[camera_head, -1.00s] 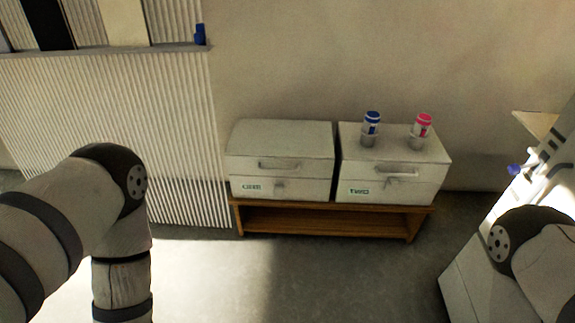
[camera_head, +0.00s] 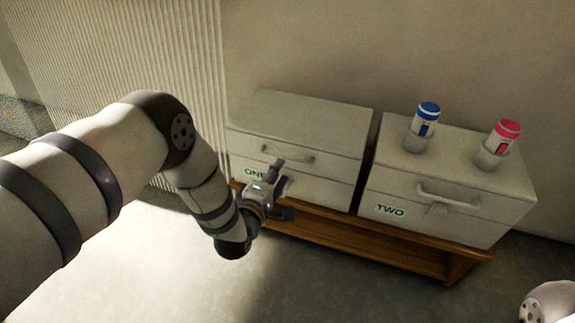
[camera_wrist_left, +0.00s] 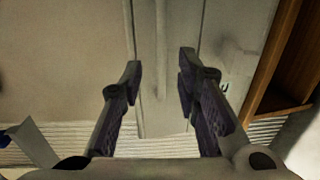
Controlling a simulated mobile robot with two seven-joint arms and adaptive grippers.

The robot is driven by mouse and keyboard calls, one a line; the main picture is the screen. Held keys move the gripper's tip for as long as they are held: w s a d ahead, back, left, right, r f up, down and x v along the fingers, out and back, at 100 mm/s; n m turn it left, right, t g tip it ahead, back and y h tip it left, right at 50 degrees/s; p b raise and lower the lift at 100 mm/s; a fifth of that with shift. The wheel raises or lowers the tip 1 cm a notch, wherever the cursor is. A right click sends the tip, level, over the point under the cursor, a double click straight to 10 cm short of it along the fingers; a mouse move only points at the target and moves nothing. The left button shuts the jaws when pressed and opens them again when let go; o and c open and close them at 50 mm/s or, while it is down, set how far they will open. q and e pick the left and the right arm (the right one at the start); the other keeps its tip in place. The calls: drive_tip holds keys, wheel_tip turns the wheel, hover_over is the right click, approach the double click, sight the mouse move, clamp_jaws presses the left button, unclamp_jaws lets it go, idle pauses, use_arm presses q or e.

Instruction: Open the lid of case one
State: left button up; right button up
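Case one (camera_head: 300,125) is a pale box at the left of the low shelf, marked "ONE", with its lid down and nothing on top. Its bar handle (camera_head: 290,156) is on the front of the lid. My left gripper (camera_head: 284,187) is in front of case one, just below the handle. In the left wrist view, its two dark fingers (camera_wrist_left: 161,70) are apart, with a pale upright bar (camera_wrist_left: 160,45) showing between and beyond them. Whether they touch it I cannot tell. My right gripper is out of view.
Case two (camera_head: 385,180) stands to the right on the same wooden shelf (camera_head: 350,240). A blue-capped bottle (camera_head: 427,115) and a pink-capped bottle (camera_head: 505,135) stand in holders on its lid. The floor in front is clear.

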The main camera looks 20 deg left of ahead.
sight(287, 161)
use_arm(q)
drive_tip(key=w, duration=0.1)
drive_tip(key=w+f+b, duration=0.1)
drive_tip(key=w, duration=0.3)
drive_tip(key=shift+d+f+b, duration=0.1)
drive_tip(key=shift+f+b, duration=0.15)
drive_tip(key=shift+b, duration=0.05)
drive_tip(key=shift+w, duration=0.35)
drive_tip(key=shift+r, duration=0.1)
clamp_jaws()
